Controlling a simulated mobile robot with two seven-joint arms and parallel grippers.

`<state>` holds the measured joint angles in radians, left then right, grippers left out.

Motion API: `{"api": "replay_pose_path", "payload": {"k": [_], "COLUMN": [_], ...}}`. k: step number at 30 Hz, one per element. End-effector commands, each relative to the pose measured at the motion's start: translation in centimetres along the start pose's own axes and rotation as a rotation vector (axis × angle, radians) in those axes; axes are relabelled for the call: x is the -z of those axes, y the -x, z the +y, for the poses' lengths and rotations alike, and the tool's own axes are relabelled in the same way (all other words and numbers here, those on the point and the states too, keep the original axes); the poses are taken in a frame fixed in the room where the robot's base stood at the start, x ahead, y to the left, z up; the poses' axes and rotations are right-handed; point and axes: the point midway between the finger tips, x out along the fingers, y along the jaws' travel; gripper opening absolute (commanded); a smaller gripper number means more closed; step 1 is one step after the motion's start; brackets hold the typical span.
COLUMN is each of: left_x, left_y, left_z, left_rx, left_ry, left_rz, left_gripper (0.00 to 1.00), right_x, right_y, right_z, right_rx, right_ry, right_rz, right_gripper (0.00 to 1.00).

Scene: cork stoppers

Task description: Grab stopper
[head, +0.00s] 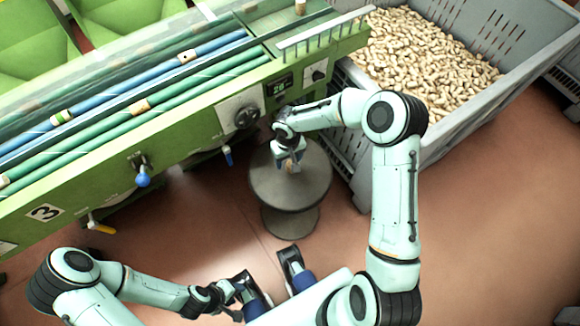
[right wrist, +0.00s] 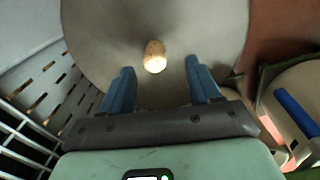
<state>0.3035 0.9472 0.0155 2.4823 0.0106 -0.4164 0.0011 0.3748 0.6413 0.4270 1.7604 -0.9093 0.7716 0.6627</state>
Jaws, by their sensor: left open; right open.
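A single tan cork stopper (right wrist: 155,57) stands on the round grey top of a stool (right wrist: 100,25), seen in the right wrist view. My right gripper (right wrist: 159,68) is open, with its blue fingers pointing toward the stool top. The stopper appears just beyond the fingertips, roughly centred between them, with space on both sides. In the head view, my right gripper (head: 291,162) is over the stool (head: 310,185) and largely hides the stopper. My left gripper (head: 238,292) is low in the head view, away from the stool, open and apparently empty.
A grey crate (head: 500,95) full of stoppers (head: 430,55) stands right of the stool. A green machine (head: 190,125) with blue and green rollers, knobs and levers runs along the left and back. Open brown floor (head: 480,210) lies at the right.

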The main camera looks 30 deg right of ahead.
Motion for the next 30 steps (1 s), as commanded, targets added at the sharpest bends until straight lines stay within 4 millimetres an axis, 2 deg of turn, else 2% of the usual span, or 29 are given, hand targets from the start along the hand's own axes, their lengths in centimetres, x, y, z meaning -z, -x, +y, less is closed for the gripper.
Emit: {"api": "replay_pose_path", "payload": {"k": [5,15,23,24,29,30], "left_x": [0.1,0.3,0.4,0.4,0.4,0.4], "left_y": [-0.1,-0.5,-0.5,-0.5,-0.5,-0.5], "left_z": [0.0,0.0,0.0,0.0,0.0,0.0], "left_rx": [-0.001,-0.003,-0.003,-0.003,-0.003,-0.003], "left_ry": [-0.001,-0.002,-0.002,-0.002,-0.002,-0.002], "left_rz": [0.002,0.009,0.01,0.01,0.01,0.01], "left_gripper": [0.43,0.43,0.43,0.43,0.43,0.43], "right_x": [0.0,0.3,0.3,0.3,0.3,0.3], "right_y": [-1.2,-5.7,-6.0,-6.0,-6.0,-6.0], "right_z": [0.1,0.7,0.8,0.8,0.8,0.8], "right_rx": [0.001,0.002,0.001,0.001,0.001,0.001], "right_ry": [-0.001,0.0,0.0,0.0,0.0,0.0], "right_rz": [-0.002,-0.001,0.0,0.0,0.0,0.0], "right_gripper": [0.62,0.62,0.62,0.59,0.07,0.03]}}
